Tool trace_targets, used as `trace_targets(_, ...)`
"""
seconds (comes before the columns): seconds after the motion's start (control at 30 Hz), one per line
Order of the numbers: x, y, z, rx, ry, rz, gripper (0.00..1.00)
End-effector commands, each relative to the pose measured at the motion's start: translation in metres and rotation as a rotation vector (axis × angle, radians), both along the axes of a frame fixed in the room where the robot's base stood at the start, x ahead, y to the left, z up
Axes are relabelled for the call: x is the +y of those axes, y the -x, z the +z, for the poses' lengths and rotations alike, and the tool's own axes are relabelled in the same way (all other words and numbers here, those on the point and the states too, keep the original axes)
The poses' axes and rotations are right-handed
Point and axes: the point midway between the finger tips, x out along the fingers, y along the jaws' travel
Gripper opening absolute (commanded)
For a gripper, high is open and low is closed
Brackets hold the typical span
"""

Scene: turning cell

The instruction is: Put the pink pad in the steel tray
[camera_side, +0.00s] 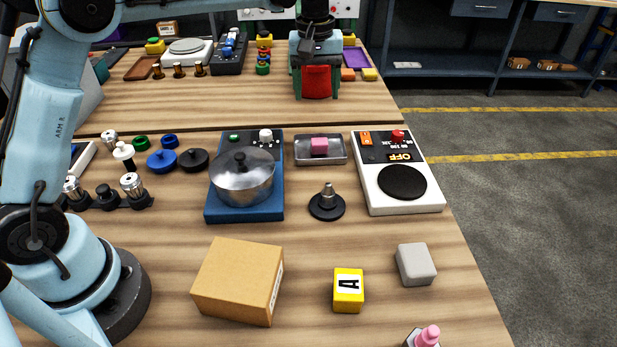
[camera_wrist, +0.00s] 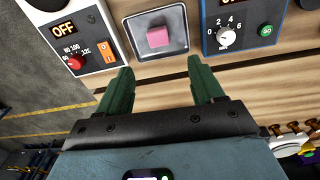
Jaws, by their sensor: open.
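The pink pad (camera_side: 319,146) is a small block sitting inside the steel tray (camera_side: 300,157), a shallow grey tray between the blue cooker and the white hot plate. In the wrist view the pad (camera_wrist: 157,37) lies near the middle of the tray (camera_wrist: 138,52), with metal floor showing around it. My gripper (camera_side: 316,94) is above the back part of the table, behind the tray and apart from it. Its green fingers (camera_wrist: 160,78) are spread with nothing between them. A red patch shows between the fingers in the side view; I cannot tell what it is.
A blue cooker (camera_side: 215,207) with a lidded pot (camera_side: 242,181) stands left of the tray. A white hot plate (camera_side: 372,205) marked OFF stands right. A cardboard box (camera_side: 238,282), yellow A block (camera_side: 348,290) and grey block (camera_side: 416,264) stand in front, with bare wood between them.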

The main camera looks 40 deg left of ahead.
Motion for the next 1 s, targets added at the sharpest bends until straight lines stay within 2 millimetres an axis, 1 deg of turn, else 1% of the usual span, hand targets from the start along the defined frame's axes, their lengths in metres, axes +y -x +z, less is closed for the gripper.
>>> trace_targets(0.03,0.001,0.010,0.008,-0.023,-0.001,-0.027,0.67)
trace_targets(0.2,0.004,0.044,0.031,-0.120,-0.014,-0.149,0.67)
trace_targets(0.33,0.006,0.073,0.041,-0.193,-0.032,-0.243,0.67)
trace_targets(0.47,0.008,0.105,0.044,-0.266,-0.059,-0.335,0.67)
trace_targets(0.63,0.010,0.146,0.038,-0.360,-0.103,-0.454,0.67)
trace_targets(0.8,0.012,0.184,0.021,-0.448,-0.160,-0.565,0.67)
trace_targets(0.9,0.012,0.201,0.009,-0.490,-0.192,-0.619,0.67)
trace_targets(1.0,0.013,0.212,-0.001,-0.520,-0.218,-0.659,0.67)
